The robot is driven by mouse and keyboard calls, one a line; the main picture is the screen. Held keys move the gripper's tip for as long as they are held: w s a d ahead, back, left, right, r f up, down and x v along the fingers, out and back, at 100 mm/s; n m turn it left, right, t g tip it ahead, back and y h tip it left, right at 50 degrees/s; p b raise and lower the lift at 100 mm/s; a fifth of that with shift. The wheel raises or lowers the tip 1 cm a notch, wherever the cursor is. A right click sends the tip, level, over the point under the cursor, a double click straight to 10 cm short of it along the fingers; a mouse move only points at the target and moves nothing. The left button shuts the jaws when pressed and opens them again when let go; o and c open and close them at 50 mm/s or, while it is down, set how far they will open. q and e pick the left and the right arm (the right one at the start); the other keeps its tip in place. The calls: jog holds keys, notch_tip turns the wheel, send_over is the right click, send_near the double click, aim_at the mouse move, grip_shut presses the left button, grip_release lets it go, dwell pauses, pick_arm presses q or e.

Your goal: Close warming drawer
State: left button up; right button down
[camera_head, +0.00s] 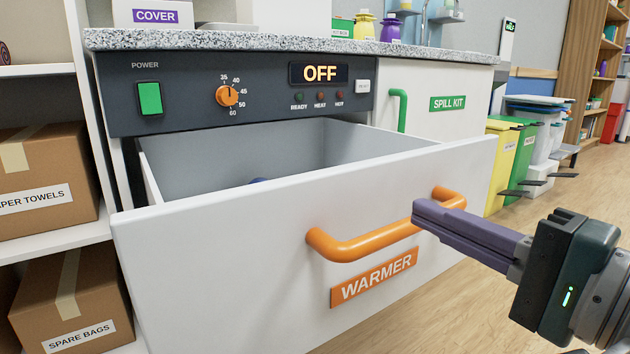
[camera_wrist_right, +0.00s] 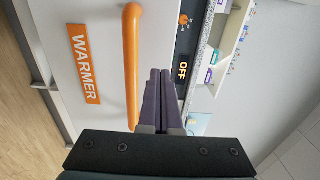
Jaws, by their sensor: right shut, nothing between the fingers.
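The warming drawer (camera_head: 220,265) is pulled out below a dark control panel (camera_head: 180,92) whose display reads OFF. Its white front has an orange bar handle (camera_head: 360,243) and an orange WARMER label (camera_head: 374,278). A small part of a blue thing (camera_head: 259,180) shows inside; the rest is hidden by the front. My right gripper (camera_head: 428,212) is shut and empty, its purple fingers at the right part of the handle. In the right wrist view, the fingers (camera_wrist_right: 160,75) lie beside the handle (camera_wrist_right: 132,60); I cannot tell whether they touch. My left gripper is not in view.
A shelf with cardboard boxes (camera_head: 45,185) stands close on the left. A white cabinet door with a green handle (camera_head: 398,110) is right of the panel. Bins (camera_head: 503,165) stand farther right. Wood floor (camera_head: 470,300) is clear in front.

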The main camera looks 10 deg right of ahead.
aim_at(361, 188)
jog(key=x, duration=0.6)
jog(key=shift+w+a, duration=0.3)
jog(key=shift+w, duration=0.25)
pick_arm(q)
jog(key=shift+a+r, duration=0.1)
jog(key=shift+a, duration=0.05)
